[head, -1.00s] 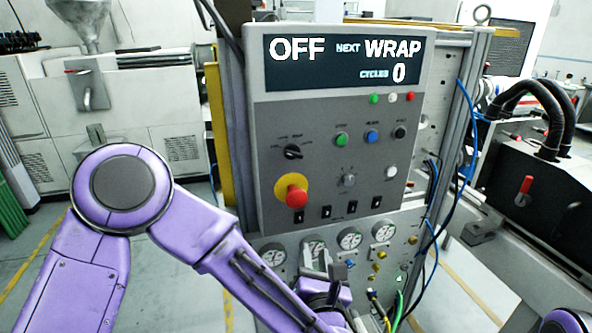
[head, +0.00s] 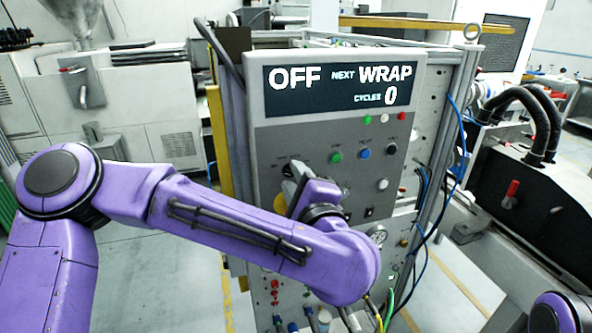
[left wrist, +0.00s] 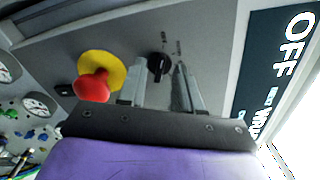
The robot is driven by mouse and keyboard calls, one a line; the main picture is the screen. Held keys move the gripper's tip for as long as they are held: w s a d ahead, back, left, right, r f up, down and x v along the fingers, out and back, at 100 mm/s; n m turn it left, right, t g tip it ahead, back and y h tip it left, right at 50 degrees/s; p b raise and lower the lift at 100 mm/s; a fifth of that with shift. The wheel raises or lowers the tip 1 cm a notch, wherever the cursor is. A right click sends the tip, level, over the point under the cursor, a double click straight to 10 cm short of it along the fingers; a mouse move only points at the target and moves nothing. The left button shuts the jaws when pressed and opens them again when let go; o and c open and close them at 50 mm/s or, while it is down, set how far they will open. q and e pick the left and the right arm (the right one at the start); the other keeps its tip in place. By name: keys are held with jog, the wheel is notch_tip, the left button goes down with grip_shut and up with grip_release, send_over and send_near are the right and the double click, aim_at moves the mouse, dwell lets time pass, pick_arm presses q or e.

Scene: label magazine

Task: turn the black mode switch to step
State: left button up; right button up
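The black mode switch (left wrist: 158,66) shows in the left wrist view on the grey panel. In the head view it is hidden behind my left gripper (head: 292,172). In the left wrist view the two fingers of my left gripper (left wrist: 162,66) stand apart, and the switch appears in the gap between them. I cannot tell whether either finger touches it. The display (head: 342,82) on the control box reads OFF, NEXT WRAP, CYCLES 0. My right gripper is not in view.
A red emergency stop button (left wrist: 92,86) on a yellow disc sits close beside the fingers. Green (head: 336,157) and blue (head: 365,153) buttons lie right of the switch. Gauges, hoses and cables are below. Open floor shows at the left.

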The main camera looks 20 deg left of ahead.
pick_arm(q)
grip_shut()
